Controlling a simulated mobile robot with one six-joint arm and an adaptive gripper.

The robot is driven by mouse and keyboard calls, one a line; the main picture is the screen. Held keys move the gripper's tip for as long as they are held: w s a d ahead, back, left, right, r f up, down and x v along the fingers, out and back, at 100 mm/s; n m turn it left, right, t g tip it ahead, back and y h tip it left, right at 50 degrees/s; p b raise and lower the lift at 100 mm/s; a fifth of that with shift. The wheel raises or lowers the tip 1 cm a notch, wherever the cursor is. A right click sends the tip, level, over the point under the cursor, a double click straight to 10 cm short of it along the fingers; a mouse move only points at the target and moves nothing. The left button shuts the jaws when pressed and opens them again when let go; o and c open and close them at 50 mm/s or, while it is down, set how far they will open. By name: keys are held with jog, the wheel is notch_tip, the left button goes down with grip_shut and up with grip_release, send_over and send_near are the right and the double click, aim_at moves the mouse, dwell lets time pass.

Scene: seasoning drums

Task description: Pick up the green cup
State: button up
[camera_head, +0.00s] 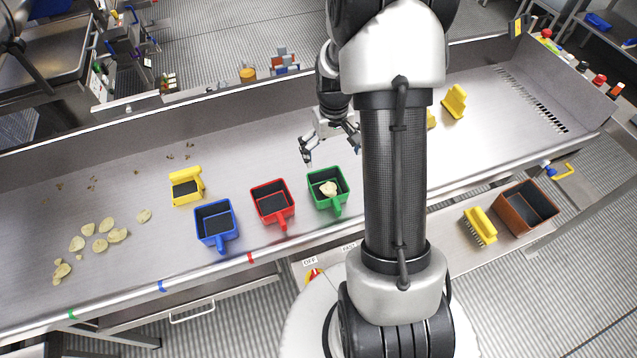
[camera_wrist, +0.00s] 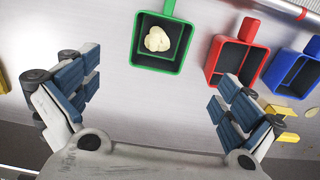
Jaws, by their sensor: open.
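The green cup (camera_head: 316,176) is a square open container with a handle toward the counter's front edge. A pale chip-like piece (camera_head: 328,188) lies in it. The cup also shows in the wrist view (camera_wrist: 158,66), upright, ahead of the fingers and between their lines. My gripper (camera_head: 328,151) is open and empty, above the counter just behind the cup in the head view. Its two blue-padded fingers are spread wide in the wrist view (camera_wrist: 160,95). It is apart from the cup.
A red cup (camera_head: 271,187) and a blue cup (camera_head: 213,208) stand left of the green cup. A yellow scoop (camera_head: 187,200) and scattered chips (camera_head: 117,235) lie farther left. On the right are a yellow brush (camera_head: 480,226) and a brown bin (camera_head: 508,215). The counter behind the cups is mostly clear.

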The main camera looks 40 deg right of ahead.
notch_tip(320, 180, down, 11)
jog(key=b, duration=0.2)
send_over(329, 197)
jog(key=shift+f, duration=2.75)
jog(key=shift+c, duration=0.6)
jog(key=c, duration=0.7)
